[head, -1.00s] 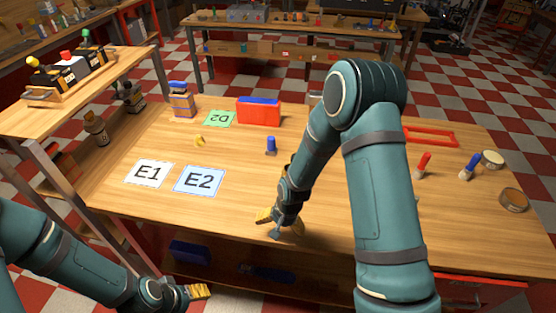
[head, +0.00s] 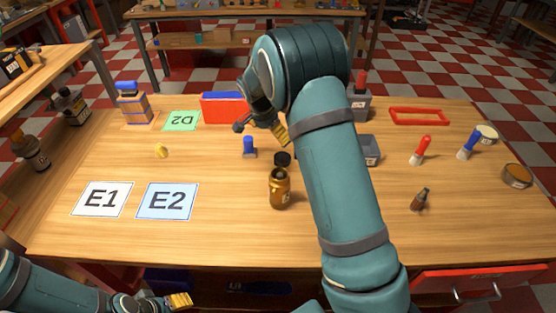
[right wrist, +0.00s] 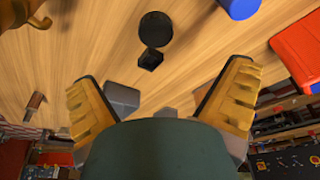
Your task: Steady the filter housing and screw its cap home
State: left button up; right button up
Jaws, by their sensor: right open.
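The filter housing, seemingly the amber-brown jar (head: 279,190), stands upright near the table's middle. A black round cap (head: 282,158) lies just behind it, apart from the jar's mouth; in the right wrist view the cap (right wrist: 155,28) shows as a black disc with a small black block shape beside it. My right gripper (head: 262,130) is open and empty, above the table behind the cap; its yellow fingers are spread in the right wrist view. My left gripper (head: 170,302) is low at the front edge, away from the jar; its opening is unclear.
A blue-topped piece (head: 250,147) stands left of the cap. A red box (head: 222,108) and a grey bin (head: 370,150) are close by. A small brown bottle (head: 420,199) and a red-handled brush (head: 422,150) are at right. Marked mats E1 (head: 102,213) and E2 (head: 148,215) lie empty at left.

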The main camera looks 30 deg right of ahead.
jog(key=b, duration=0.2)
send_near(282, 157)
jog(key=shift+a+x, duration=0.1)
jog(key=shift+x, duration=1.15)
jog(key=shift+a+x, duration=0.15)
jog(key=shift+x, duration=1.05)
jog(key=shift+w+f, duration=0.1)
jog(key=shift+w, duration=0.05)
jog(key=x, duration=0.3)
jog(key=b+x, duration=0.1)
jog(key=x, duration=0.1)
jog(key=shift+d, duration=0.3)
jog(key=c, duration=1.3)
